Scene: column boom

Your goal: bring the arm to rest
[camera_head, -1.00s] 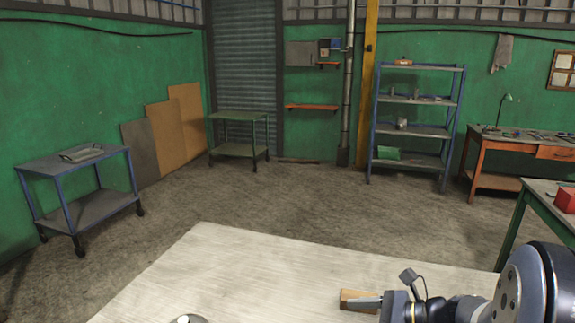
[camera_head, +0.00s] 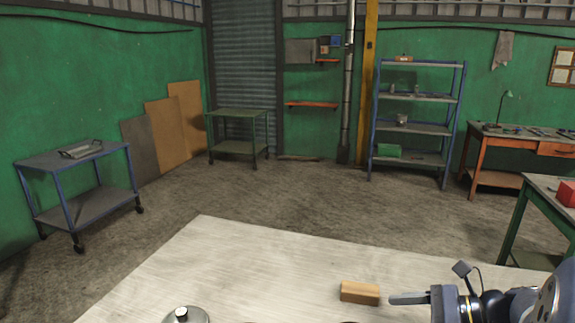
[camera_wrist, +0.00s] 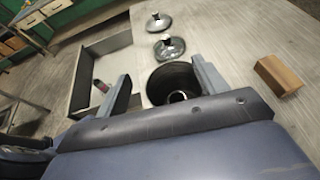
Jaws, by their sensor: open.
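My gripper (camera_head: 408,298) shows at the lower right of the head view, to the right of a wooden block (camera_head: 360,292) that lies on the pale tabletop (camera_head: 240,270). A gap separates the finger from the block. In the wrist view my gripper (camera_wrist: 160,92) has its two fingers spread apart with nothing between them. The wooden block (camera_wrist: 278,76) lies on the tabletop to the right of the fingers there. A dark round pot (camera_wrist: 174,82) stands beyond and between the fingers, partly hidden by the right one.
The wrist view shows two round lids (camera_wrist: 170,47) near the pot and an open tray (camera_wrist: 84,82) with a small dark-and-red object (camera_wrist: 101,86) in it. A lid (camera_head: 184,314) shows at the head view's bottom edge. A green bench (camera_head: 545,200) stands at right. The central tabletop is clear.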

